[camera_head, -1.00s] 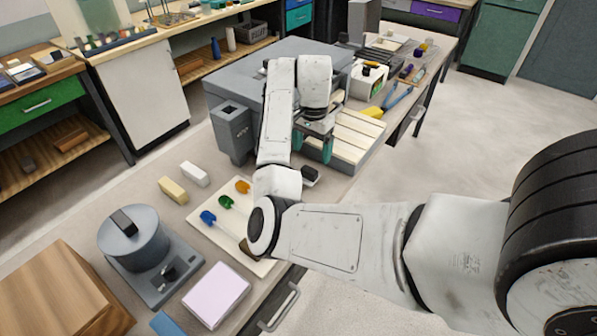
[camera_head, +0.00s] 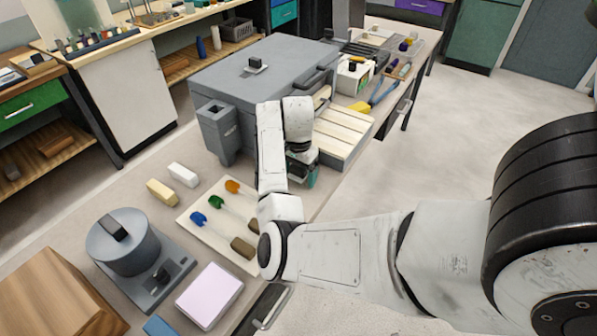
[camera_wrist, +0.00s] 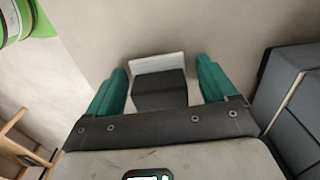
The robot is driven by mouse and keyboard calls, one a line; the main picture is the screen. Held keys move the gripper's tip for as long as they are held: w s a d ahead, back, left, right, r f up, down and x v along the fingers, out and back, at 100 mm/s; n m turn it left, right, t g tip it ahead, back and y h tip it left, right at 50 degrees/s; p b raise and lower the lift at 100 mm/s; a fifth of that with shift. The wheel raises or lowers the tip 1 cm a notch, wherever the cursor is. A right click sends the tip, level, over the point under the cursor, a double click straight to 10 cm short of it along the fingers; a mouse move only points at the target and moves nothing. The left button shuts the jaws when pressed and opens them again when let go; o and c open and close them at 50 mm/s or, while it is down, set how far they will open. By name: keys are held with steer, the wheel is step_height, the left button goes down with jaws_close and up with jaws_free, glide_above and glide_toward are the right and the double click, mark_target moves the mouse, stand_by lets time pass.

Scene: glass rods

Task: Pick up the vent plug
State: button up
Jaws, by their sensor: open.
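A dark block with a pale plate at its far side, which looks like the vent plug (camera_wrist: 160,90), sits between my fingers in the wrist view. My gripper (camera_wrist: 161,70) is open, with one teal finger on each side of the block and visible gaps between. Whether the fingers reach down to its height I cannot tell. In the head view my gripper (camera_head: 303,172) points down beside the grey kiln box, and the arm hides the block there. A small dark knob on a light plate (camera_head: 256,66) stands on the kiln lid.
The grey kiln (camera_head: 262,85) and a slatted pale board (camera_head: 340,130) stand close by. A cream board (camera_head: 240,252) with colored glass rods lies nearer, beside a round grey machine (camera_head: 125,240) and a lilac pad (camera_head: 210,293).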

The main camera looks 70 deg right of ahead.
steer(key=shift+c, duration=0.2)
steer(key=c, duration=1.1)
steer(key=shift+r, duration=0.1)
steer(key=shift+r, duration=0.6)
steer(key=s+r+p, duration=0.1)
steer(key=s+r, duration=0.3)
steer(key=s+a+r+p, duration=0.1)
steer(key=s+r, duration=0.2)
steer(key=s, duration=0.2)
steer(key=s+r+p, duration=0.1)
steer(key=s+r, duration=0.3)
steer(key=s, duration=0.1)
steer(key=shift+a+r, duration=0.35)
steer(key=shift+a, duration=0.05)
